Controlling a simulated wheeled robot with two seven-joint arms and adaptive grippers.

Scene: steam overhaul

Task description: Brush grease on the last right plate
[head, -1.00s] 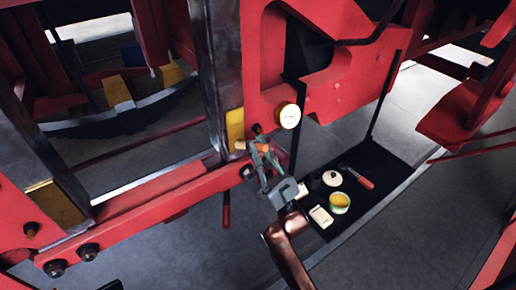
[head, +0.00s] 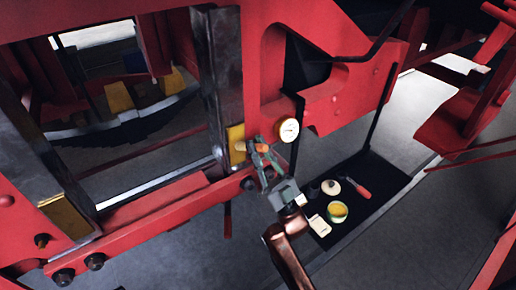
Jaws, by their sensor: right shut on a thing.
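My right gripper (head: 262,160) is shut on a small brush (head: 263,148) with an orange handle. The brush's pale tip points left and overlaps the lower part of the right yellow plate (head: 236,133); I cannot tell if it touches. That plate sits on the steel upright of the red frame. Another yellow plate (head: 64,214) is on the left upright. An open tin of yellow grease (head: 337,212) stands on the dark tray below. My left gripper is not in view.
The dark tray (head: 385,180) also holds a red-handled tool (head: 357,187), a round pale-topped container (head: 331,187) and a pale block (head: 320,226). A white round gauge (head: 288,130) is close right of my gripper. Red beams surround the arm.

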